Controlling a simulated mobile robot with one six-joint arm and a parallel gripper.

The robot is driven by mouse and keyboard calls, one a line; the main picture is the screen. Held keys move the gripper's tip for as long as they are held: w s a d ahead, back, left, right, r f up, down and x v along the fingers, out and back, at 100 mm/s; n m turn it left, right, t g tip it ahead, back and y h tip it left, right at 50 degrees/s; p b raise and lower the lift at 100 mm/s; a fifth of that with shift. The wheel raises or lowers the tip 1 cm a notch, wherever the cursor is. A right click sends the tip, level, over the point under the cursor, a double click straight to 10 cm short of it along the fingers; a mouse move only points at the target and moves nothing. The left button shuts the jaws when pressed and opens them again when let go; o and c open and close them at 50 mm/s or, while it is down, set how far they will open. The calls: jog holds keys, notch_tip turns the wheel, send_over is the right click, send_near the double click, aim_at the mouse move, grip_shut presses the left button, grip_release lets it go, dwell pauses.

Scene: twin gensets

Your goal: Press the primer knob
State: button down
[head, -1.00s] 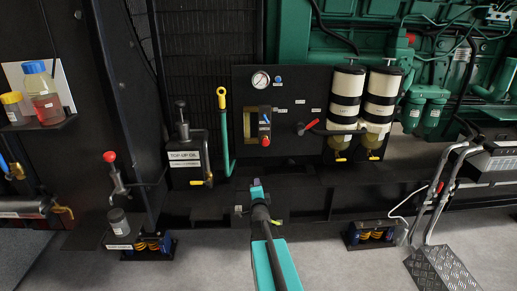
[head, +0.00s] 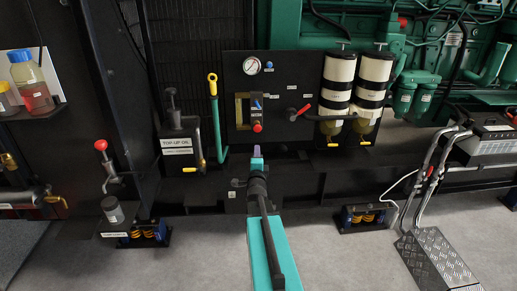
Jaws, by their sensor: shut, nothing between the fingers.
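A black panel (head: 297,72) stands at the centre, against the green engine. In its yellow-edged cutout is a small upright unit with a blue top (head: 258,104) and a round red knob (head: 257,127) at its bottom. A small blue knob (head: 269,66) sits beside the gauge. I cannot read which label names the primer knob. My gripper (head: 257,150) is shut and empty, pointing at the panel. Its tip shows just below the red knob and looks apart from it, though the depth is hard to judge.
A red-handled lever (head: 300,111) and two cream-and-black filters (head: 337,70) (head: 373,71) are right of the knob. A gauge (head: 252,66) is above. A chequered step (head: 436,262) is at lower right.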

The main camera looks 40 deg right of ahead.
aim_at(257, 129)
jog(key=shift+p+x, duration=0.7)
jog(key=shift+x, duration=5.95)
jog(key=shift+b+x, duration=0.85)
jog(key=shift+x, duration=0.25)
jog(key=shift+w+f, duration=0.1)
jog(key=shift+w, duration=0.1)
jog(key=shift+r, duration=0.2)
jog(key=shift+d, duration=0.1)
